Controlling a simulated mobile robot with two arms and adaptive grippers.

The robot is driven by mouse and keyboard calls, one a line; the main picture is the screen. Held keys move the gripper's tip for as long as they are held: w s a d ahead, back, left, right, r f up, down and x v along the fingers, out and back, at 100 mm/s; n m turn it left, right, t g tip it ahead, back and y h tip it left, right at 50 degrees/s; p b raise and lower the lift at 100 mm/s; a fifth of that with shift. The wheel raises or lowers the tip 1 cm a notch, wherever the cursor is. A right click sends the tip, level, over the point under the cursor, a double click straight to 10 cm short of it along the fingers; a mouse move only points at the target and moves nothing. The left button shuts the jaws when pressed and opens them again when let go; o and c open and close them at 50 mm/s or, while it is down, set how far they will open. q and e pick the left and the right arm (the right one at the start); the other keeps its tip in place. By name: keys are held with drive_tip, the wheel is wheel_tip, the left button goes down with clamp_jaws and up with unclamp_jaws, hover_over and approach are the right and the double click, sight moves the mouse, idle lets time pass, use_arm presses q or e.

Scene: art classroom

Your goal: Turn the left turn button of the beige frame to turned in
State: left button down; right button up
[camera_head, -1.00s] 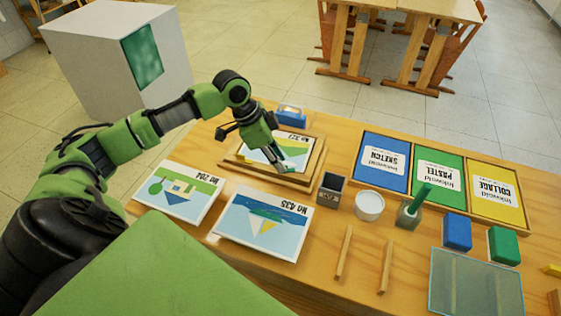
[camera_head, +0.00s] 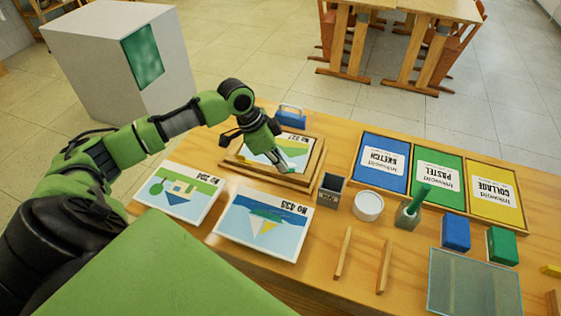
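The beige wooden frame (camera_head: 304,176) lies on the table, with a print marked No 327 (camera_head: 262,158) inside it. My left gripper (camera_head: 285,168) is over the frame, pointing down at the print's right part near the front rim. Its fingertips are small here, and I cannot tell whether they are apart or together, or whether they touch anything. The left turn button is too small to make out for certain; the gripper and arm cover part of the frame. My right gripper is not in view.
Prints No 204 (camera_head: 178,194) and No 435 (camera_head: 262,224) lie in front of the frame. A dark square cup (camera_head: 329,191) and a white round tub (camera_head: 368,206) stand close on its right. A blue-handled block (camera_head: 290,117) is behind it.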

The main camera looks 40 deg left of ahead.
use_arm(q)
drive_tip(key=n+y+p, duration=0.1)
drive_tip(key=n+p, duration=0.2)
drive_tip(key=p, duration=0.2)
drive_tip(key=n+t+y+p, duration=0.1)
drive_tip(key=n+p, duration=0.3)
drive_tip(key=p, duration=0.2)
drive_tip(key=n+y+p, duration=0.1)
drive_tip(key=n+p, duration=0.2)
drive_tip(key=p, duration=0.3)
drive_tip(key=shift+s+d+r, duration=0.15)
drive_tip(key=shift+d+r, duration=0.1)
drive_tip(key=shift+d, duration=0.1)
drive_tip(key=shift+f+n+y+p, duration=0.15)
drive_tip(key=shift+n+y+p, duration=0.45)
drive_tip(key=shift+n+p, duration=0.5)
drive_tip(key=shift+n, duration=0.3)
drive_tip(key=shift+f, duration=0.1)
drive_tip(key=c, duration=2.3)
unclamp_jaws()
